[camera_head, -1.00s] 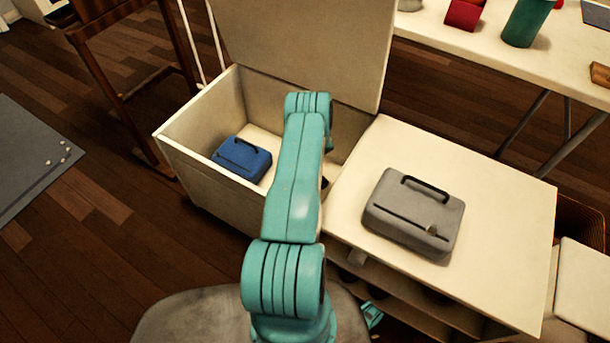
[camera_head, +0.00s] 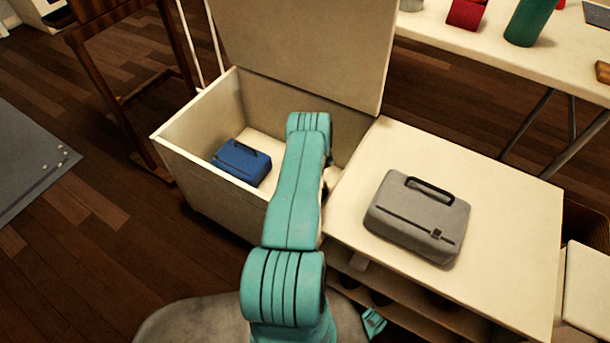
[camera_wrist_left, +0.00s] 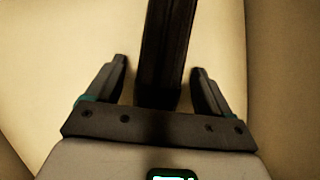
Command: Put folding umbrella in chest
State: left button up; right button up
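The chest (camera_head: 205,205) is a cream box with its lid (camera_head: 300,45) standing open. My teal arm reaches over its right part and hides its own gripper in the head view. In the left wrist view my left gripper (camera_wrist_left: 160,72) has its two fingers apart. A long dark bar, seemingly the folding umbrella (camera_wrist_left: 168,35), lies between them, with a gap on each side. Cream surfaces lie around it, apparently the chest's inside. The umbrella cannot be made out in the head view. My right gripper is not in view.
A blue case (camera_head: 241,162) lies inside the chest at the left. A grey case (camera_head: 417,217) lies on the cream cabinet (camera_head: 510,210) right of the chest. A white table (camera_head: 560,50) with a green cup (camera_head: 527,22) stands behind. A wooden chair (camera_head: 115,90) stands at the left.

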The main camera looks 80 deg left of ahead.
pick_arm(q)
jog(key=shift+r, duration=0.1)
jog(key=shift+r+p, duration=0.3)
jog(key=shift+p, duration=0.05)
jog(key=p+v, duration=0.4)
jog(key=v, duration=0.6)
jog(key=shift+r, duration=0.1)
jog(key=shift+w+d+r, duration=0.2)
jog(key=shift+d+r, duration=0.15)
jog(key=shift+r, duration=0.25)
jog(key=shift+p, duration=0.3)
